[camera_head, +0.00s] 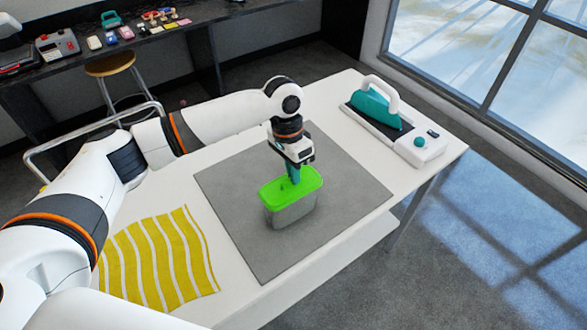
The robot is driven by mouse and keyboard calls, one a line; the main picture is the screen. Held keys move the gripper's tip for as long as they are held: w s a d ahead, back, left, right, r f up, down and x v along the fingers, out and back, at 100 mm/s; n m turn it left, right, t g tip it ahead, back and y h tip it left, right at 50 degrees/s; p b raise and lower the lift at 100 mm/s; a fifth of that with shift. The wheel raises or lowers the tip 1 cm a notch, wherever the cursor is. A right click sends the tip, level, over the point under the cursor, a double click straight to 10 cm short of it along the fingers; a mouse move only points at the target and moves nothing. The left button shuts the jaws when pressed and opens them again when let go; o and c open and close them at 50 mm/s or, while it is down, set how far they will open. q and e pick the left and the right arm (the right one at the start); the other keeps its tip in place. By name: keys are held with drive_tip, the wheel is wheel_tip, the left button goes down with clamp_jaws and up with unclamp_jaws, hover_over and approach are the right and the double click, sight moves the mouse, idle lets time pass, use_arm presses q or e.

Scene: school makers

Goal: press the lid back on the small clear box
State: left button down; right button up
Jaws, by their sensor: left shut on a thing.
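The small clear box (291,214) stands upright on a grey mat (235,185) on the white table. The bright green lid (301,187) lies over the top of the box; I cannot tell whether its edges are fully seated. My left gripper (293,174) points down over the lid and is shut on a part at the lid's middle, which the fingers largely hide. My right gripper does not show.
A yellow striped cloth (158,258) lies on the table at the near left. A teal iron (376,106) rests on its white and black base (413,147) at the far right. The mat around the box is clear.

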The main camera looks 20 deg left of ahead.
use_arm(q)
drive_tip(key=shift+f, duration=0.75)
idle(1.0)
idle(0.4)
drive_tip(key=c, duration=1.5)
unclamp_jaws()
